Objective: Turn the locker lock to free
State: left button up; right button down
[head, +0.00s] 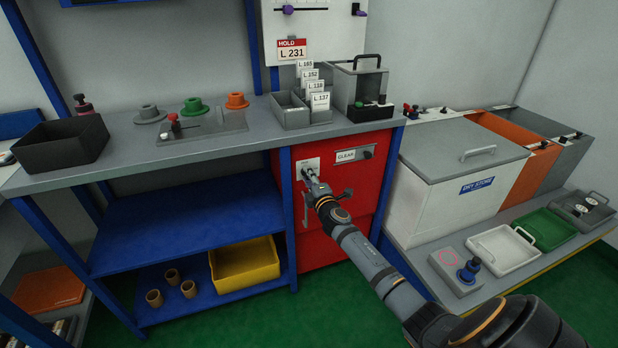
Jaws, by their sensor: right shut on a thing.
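A red locker (360,198) stands under the right end of the grey bench. A light lock plate (302,164) is on the upper left of its front. My right gripper (311,177) is at this plate, shut on the locker lock, which is mostly hidden by the fingers. The lock's turn position cannot be made out. A white label reading "CLEAR" (346,155) sits to the right on the locker front, beside a small dark knob (368,152). My left gripper is not in view.
On the bench above stand a grey card bin (290,112), a clear-sided box (358,88) and a black bin (60,146). A white dry store chest (450,185) and trays stand on the right. The green floor in front is clear.

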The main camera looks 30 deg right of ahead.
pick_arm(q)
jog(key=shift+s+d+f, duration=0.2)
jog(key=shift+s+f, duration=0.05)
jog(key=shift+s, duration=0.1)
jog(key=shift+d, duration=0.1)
pick_arm(e)
jog(key=c, duration=1)
grip_release()
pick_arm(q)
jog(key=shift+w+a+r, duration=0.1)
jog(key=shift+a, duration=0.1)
pick_arm(e)
jog(key=v, duration=1.2)
jog(key=shift+f, duration=0.1)
